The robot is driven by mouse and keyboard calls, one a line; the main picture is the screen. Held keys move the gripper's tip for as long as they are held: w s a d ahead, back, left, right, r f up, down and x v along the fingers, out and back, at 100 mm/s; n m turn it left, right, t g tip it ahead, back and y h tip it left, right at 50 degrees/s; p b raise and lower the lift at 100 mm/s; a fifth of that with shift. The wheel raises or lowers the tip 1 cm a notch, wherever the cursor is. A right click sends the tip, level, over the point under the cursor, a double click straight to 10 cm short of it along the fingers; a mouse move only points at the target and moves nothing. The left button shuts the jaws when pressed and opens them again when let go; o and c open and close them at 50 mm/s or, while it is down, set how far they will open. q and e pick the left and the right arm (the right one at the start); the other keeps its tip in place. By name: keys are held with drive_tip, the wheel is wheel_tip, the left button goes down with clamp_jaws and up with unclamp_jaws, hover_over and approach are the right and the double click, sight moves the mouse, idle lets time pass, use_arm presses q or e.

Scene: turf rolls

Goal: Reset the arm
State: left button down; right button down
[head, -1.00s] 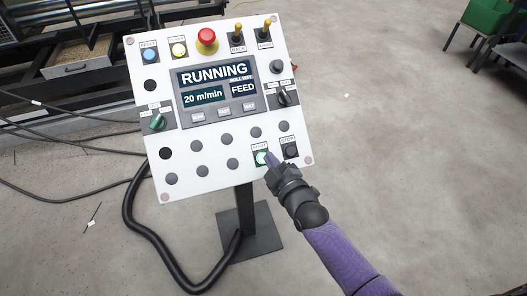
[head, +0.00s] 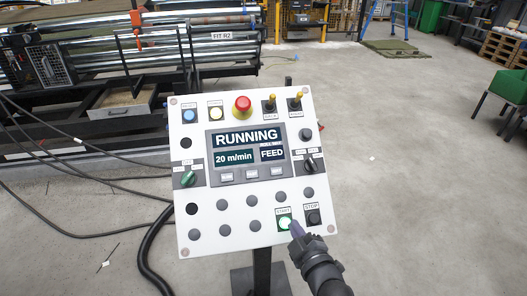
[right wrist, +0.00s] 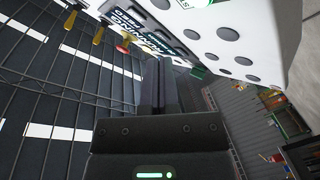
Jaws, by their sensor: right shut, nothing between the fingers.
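My right gripper (head: 296,230) is at the lower right of the white control panel (head: 232,247). It is shut and empty, with its tips beside the lit green START button (head: 285,223). I cannot tell whether the tips touch the button. The dark STOP button (head: 313,217) is just right of it. The panel's screen (head: 248,141) reads RUNNING, 20 m/min and FEED. In the right wrist view my shut fingers (right wrist: 160,85) point toward the panel (right wrist: 258,30). My left gripper is not in view.
The panel stands on a dark post (head: 262,268) with a thick black hose (head: 150,245) at its left. A roller machine (head: 160,60) is behind at the left. The concrete floor (head: 400,170) at the right is clear.

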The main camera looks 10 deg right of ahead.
drive_tip(key=s+d+f+m+g+h, duration=0.25)
drive_tip(key=s+f+m+g, duration=0.45)
drive_tip(key=s+f, duration=1.35)
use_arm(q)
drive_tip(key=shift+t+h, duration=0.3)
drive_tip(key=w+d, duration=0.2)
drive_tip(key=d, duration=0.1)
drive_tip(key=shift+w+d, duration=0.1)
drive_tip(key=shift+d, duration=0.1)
use_arm(e)
drive_tip(key=s+d+f+m+g, duration=0.1)
drive_tip(key=s+f+g, duration=0.3)
drive_tip(key=s, duration=0.7)
drive_tip(key=s+d+f+m+g, duration=0.1)
drive_tip(key=s+f+g, duration=0.3)
drive_tip(key=s, duration=0.7)
drive_tip(key=shift+s+d+f+m+g+h, duration=0.25)
drive_tip(key=shift+d+m+g+h, duration=0.2)
drive_tip(key=shift+g, duration=0.35)
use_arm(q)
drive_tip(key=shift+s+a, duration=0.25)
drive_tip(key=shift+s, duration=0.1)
use_arm(e)
drive_tip(key=shift+w+a, duration=0.1)
drive_tip(key=shift+w, duration=0.1)
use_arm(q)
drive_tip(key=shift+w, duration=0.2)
use_arm(e)
drive_tip(key=c, duration=1.3)
unclamp_jaws()
